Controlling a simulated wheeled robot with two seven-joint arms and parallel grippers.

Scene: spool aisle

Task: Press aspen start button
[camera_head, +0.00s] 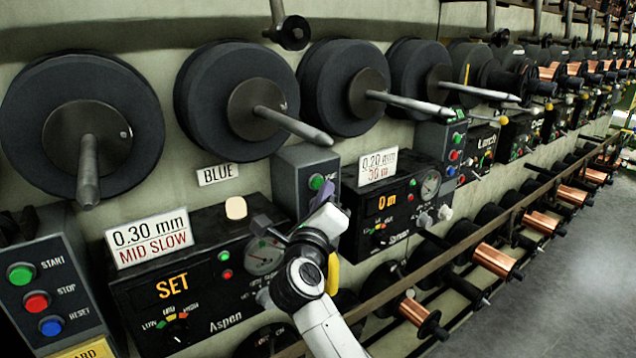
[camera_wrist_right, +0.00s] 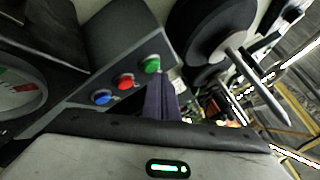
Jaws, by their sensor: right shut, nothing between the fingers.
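The Aspen panel (camera_head: 195,285) has an orange "SET" display and a gauge. A grey box to its right (camera_head: 292,165) carries a green button (camera_head: 316,181). The right wrist view shows that box's green button (camera_wrist_right: 152,64), red button (camera_wrist_right: 125,81) and blue button (camera_wrist_right: 102,97) in a row. My right gripper (camera_head: 325,194) is shut and empty, in front of this box just below the green button. In the right wrist view its dark fingertips (camera_wrist_right: 161,80) lie close to the green button; I cannot tell if they touch. The gripper hides the lower buttons in the head view. My left gripper is out of view.
Another box (camera_head: 60,275) at the far left has green START, red STOP and blue RESET buttons. Black spools (camera_head: 236,100) with protruding spindles (camera_head: 295,127) hang above. A rail (camera_head: 440,250) with copper spools (camera_head: 497,261) runs below. The floor (camera_head: 570,270) at right is clear.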

